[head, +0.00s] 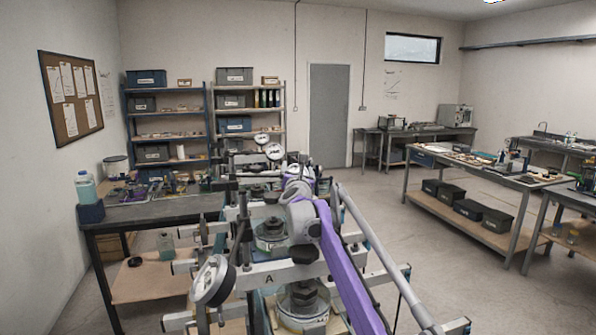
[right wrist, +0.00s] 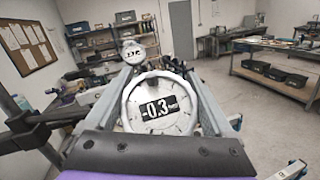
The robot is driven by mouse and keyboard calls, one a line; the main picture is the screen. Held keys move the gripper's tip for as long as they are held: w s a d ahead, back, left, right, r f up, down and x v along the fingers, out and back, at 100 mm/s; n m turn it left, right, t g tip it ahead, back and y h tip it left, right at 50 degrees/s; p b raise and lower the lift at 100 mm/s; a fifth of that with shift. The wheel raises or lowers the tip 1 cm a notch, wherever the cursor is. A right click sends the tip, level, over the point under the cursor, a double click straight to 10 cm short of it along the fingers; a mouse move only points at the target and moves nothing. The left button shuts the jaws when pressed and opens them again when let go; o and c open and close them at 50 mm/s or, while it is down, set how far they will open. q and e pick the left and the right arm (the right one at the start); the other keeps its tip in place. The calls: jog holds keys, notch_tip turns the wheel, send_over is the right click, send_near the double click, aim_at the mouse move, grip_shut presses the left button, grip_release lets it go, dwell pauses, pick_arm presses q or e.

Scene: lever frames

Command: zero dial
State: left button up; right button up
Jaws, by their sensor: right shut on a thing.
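In the right wrist view a round white dial (right wrist: 178,122) faces me and its dark display reads -0.3; the small unit text is blurred. My right gripper (right wrist: 158,74) is shut on this dial, with one grey finger along each side of it. In the head view the dial appears to be the nearer of two white dials (head: 274,151), beyond my purple and grey right arm. The right fingertips are too small to make out there. My left gripper is not in view.
A second dial (right wrist: 133,52) stands behind, its reading unclear. Another dial (head: 213,280) sits on the nearest lever frame, marked A (head: 269,279), with dark weights (head: 305,293). A bench (head: 150,211) with a bottle (head: 85,186) is at left.

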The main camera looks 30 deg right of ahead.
jog(key=o, duration=1.1)
jog(key=shift+a, duration=0.1)
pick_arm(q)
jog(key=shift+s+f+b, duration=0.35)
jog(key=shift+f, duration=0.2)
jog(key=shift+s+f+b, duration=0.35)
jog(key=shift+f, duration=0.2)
pick_arm(e)
jog(key=v, duration=1)
jog(key=shift+s, duration=0.4)
jog(key=shift+a, duration=0.1)
